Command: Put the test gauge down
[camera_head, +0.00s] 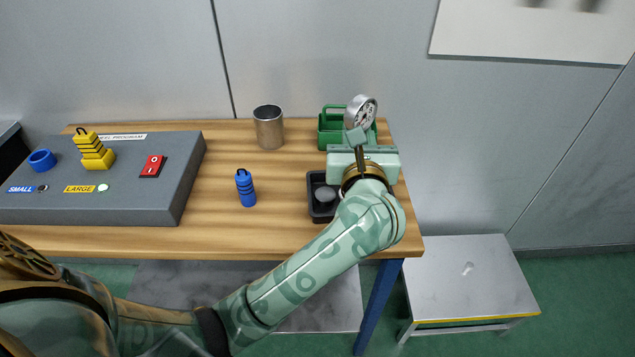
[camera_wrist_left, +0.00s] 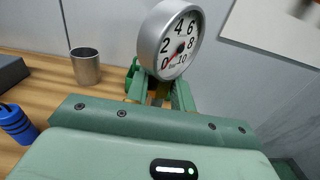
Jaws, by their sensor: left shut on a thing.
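The test gauge (camera_head: 361,112) is a round silver dial with a white face, seen at the back right of the wooden table. It also shows in the left wrist view (camera_wrist_left: 172,42), with its needle near the low end of the scale. My left gripper (camera_head: 356,136) is shut on the gauge below its dial and holds it upright. The green holder (camera_head: 329,129) is behind and below the gripper, partly hidden by it. I cannot tell whether the gauge touches the holder. My right gripper is not in view.
A metal cup (camera_head: 269,128) stands left of the holder. A blue ringed spindle (camera_head: 246,188) stands mid-table. A black tray (camera_head: 318,210) lies below my left wrist.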

